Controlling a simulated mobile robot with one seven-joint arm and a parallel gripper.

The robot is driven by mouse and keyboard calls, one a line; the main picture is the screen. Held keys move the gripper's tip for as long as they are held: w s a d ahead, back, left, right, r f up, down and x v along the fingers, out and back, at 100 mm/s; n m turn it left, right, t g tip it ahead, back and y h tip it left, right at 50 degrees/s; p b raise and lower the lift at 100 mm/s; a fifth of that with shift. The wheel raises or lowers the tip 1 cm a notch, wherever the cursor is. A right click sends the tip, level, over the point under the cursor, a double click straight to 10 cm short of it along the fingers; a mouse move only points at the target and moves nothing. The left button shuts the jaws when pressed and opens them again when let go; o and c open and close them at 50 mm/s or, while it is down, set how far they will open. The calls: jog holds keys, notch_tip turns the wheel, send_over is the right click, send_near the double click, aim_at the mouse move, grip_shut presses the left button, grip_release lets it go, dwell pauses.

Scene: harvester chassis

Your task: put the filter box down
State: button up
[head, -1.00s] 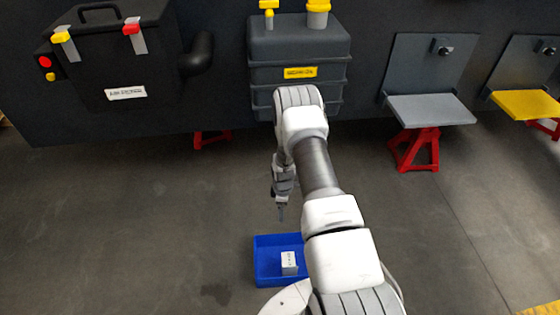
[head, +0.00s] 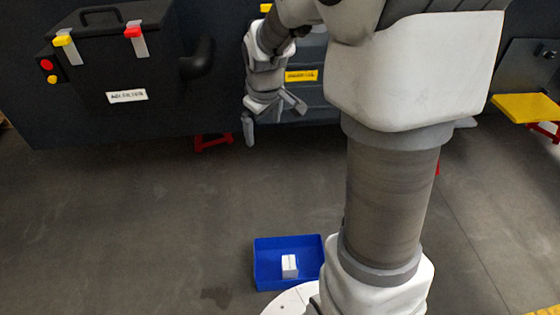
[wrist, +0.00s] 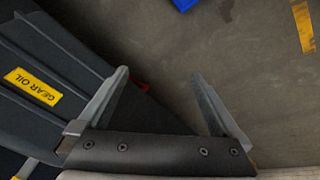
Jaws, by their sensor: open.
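The filter box, a small white box (head: 289,266), sits inside the blue tray (head: 262,272), toward its right half. My gripper (head: 272,122) is well above and beyond the tray, in front of the dark gear oil tank. In the wrist view my gripper (wrist: 160,76) is open and empty, its two fingers spread apart. A corner of the blue tray (wrist: 184,4) shows at the top edge of the wrist view. The box is out of sight there.
The gear oil tank (wrist: 70,75) is close beside my gripper's left finger. A black air filter housing (head: 115,70) is on the chassis at left. A yellow step (head: 527,107) is at right. The floor left of the tray is clear.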

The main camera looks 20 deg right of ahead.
jog(key=s+a+r+m, duration=0.1)
jog(key=s+r, duration=0.2)
jog(key=s, duration=0.4)
jog(key=s+a+r+m+t, duration=0.1)
jog(key=s+a+r+m, duration=0.1)
jog(key=s+r, duration=0.2)
jog(key=s+a+r+m+t, duration=0.1)
jog(key=s+r, duration=0.3)
jog(key=s, duration=0.7)
jog(key=shift+a+m+y, duration=0.3)
jog(key=shift+a+m, duration=0.2)
jog(key=shift+a, duration=0.15)
jog(key=shift+s, duration=0.1)
